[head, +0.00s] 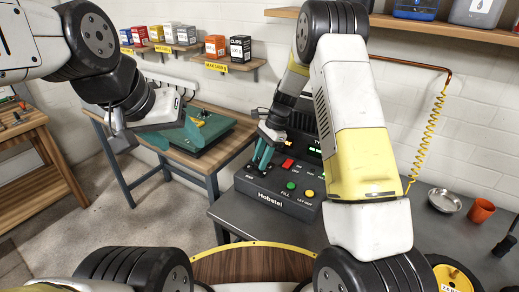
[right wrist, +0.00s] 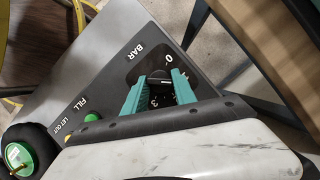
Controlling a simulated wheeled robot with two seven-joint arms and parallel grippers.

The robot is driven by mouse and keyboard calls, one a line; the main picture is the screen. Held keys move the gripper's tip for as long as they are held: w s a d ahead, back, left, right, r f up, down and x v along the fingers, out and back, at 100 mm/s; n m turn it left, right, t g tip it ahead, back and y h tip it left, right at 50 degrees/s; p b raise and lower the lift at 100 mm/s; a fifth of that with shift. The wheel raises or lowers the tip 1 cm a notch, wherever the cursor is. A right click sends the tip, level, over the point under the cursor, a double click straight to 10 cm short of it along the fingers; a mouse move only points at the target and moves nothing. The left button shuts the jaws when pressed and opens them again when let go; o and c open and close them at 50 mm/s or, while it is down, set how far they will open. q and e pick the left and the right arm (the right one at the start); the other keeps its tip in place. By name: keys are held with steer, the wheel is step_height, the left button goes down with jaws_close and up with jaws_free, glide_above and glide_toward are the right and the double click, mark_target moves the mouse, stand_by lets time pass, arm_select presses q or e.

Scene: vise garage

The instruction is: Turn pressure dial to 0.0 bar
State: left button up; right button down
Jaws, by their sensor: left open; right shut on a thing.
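The dark pressure console (head: 270,203) stands on the right workbench. It has a BAR scale with a black dial knob (right wrist: 157,82) in its middle. In the right wrist view, a 0 shows beside the knob and a 3 shows between my fingers. The knob's pointer is not clear. My right gripper (head: 262,158) is shut on the knob, with its teal fingers on either side; it also shows in the right wrist view (right wrist: 158,90). My left gripper (head: 178,136) is open, over the left table and away from the console.
The console has a red button (head: 287,164), a green button (head: 291,186) and a yellow button (head: 309,193). A metal bowl (head: 444,200) and an orange cup (head: 481,210) stand at the right.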

steer(key=n+g+h, duration=0.1)
steer(key=n, duration=0.2)
steer(key=n+g+h, duration=0.1)
steer(key=n, duration=0.3)
steer(key=shift+w+a, duration=0.15)
steer(key=shift+w, duration=0.05)
steer(key=n+h, duration=0.1)
steer(key=n, duration=0.3)
steer(key=shift+a+h, duration=0.1)
steer(key=shift+h, duration=0.2)
steer(key=shift+a+n+h, duration=0.1)
steer(key=shift+n+h, duration=0.6)
steer(key=shift+n, duration=1.2)
steer(key=c, duration=1)
jaws_free()
steer(key=shift+c, duration=0.2)
